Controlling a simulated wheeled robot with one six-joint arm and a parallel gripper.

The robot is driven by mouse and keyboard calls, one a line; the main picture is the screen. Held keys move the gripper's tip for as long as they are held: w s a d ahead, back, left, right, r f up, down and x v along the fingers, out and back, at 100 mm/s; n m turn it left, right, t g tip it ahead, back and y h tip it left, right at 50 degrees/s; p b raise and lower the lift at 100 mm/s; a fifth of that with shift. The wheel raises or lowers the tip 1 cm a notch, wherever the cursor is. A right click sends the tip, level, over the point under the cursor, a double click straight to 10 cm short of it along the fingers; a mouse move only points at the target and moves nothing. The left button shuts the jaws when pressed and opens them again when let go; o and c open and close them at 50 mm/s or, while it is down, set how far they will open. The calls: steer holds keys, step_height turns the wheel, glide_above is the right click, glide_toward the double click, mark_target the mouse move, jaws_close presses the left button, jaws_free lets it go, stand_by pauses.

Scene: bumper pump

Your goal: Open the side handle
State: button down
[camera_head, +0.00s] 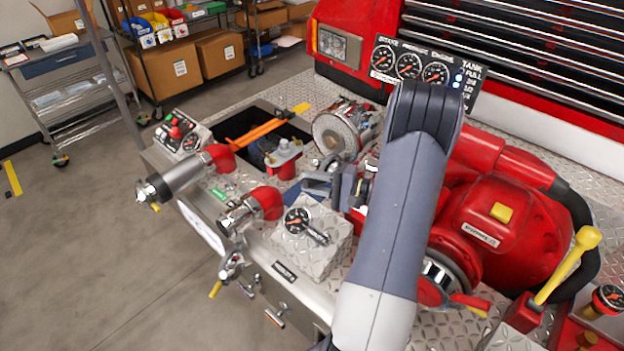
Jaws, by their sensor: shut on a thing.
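My arm reaches down from the front and bends over the pump deck. My gripper (328,186) is low among the fittings, left of the arm, and partly hidden by it. Its jaws are shut on a small part that seems to be the side handle; the handle itself is too small and covered to make out clearly. A silver box with a round gauge and a small lever (317,236) stands just in front of the gripper. A round metal fitting (340,132) stands just behind it.
Red-and-silver pipe outlets (178,180) stick out on the left. An open recess with orange bars (262,131) lies behind them. A large red pump (497,215) and a yellow-knobbed lever (572,262) crowd the right.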

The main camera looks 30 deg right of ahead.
steer(key=shift+s+a+f, duration=0.1)
steer(key=shift+f, duration=0.05)
steer(key=c, duration=1.1)
jaws_free()
steer(key=b+v, duration=0.2)
steer(key=v, duration=0.5)
steer(key=shift+s+d, duration=0.25)
steer(key=p+x, duration=0.1)
steer(key=x, duration=0.7)
steer(key=shift+p, duration=0.4)
steer(key=shift+w+d+m+t+h+b, duration=0.2)
steer(key=shift+w+m+t+h+b, duration=0.1)
steer(key=shift+w+m+h, duration=0.15)
